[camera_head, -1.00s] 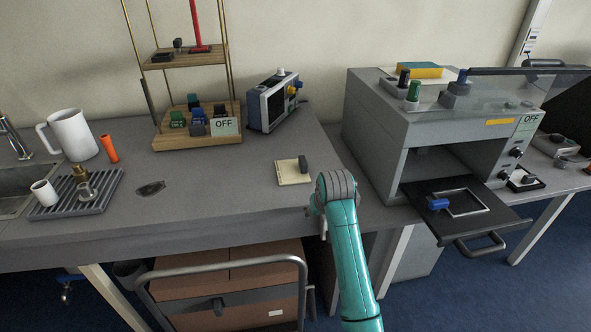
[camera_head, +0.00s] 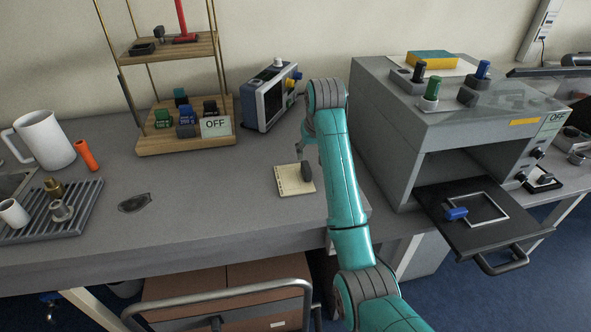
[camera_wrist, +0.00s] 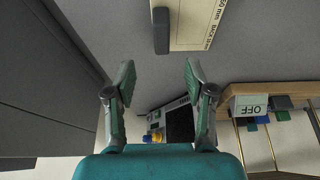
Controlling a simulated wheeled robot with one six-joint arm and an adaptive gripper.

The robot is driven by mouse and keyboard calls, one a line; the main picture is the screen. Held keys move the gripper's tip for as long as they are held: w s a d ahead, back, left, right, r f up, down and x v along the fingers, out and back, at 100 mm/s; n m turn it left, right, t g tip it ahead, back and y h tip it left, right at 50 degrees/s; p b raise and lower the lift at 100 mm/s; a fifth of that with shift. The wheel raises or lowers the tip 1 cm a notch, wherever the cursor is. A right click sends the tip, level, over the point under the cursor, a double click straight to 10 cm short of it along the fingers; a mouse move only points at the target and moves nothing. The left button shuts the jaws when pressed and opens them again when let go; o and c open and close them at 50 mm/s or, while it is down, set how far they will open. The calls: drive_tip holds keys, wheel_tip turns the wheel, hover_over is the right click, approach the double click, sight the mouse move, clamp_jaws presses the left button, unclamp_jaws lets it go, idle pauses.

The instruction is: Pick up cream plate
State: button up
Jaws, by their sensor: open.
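The cream plate (camera_head: 288,182) lies flat on the grey table, with a dark upright block-like handle (camera_head: 306,172) at its right side. In the wrist view the plate (camera_wrist: 200,22) shows at the top, with printed text and the dark handle (camera_wrist: 161,31) along its edge. My gripper (camera_wrist: 159,80) is open and empty, its two fingers spread, with the handle beyond the fingertips and roughly between their lines. In the head view my gripper (camera_head: 301,148) shows only partly, just behind the plate, and my arm hides the rest.
A screened instrument (camera_head: 266,103) and a wooden shelf (camera_head: 180,143) with an OFF sign stand behind. A grey machine (camera_head: 390,130) with an open black drawer (camera_head: 490,235) stands right. A mug (camera_head: 45,140) and drip tray (camera_head: 75,222) are left. Table left of the plate is mostly clear.

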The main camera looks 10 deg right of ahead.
sight(307, 167)
drive_tip(key=x, duration=1)
drive_tip(key=shift+a+f, duration=0.15)
drive_tip(key=shift+f, duration=0.2)
clamp_jaws()
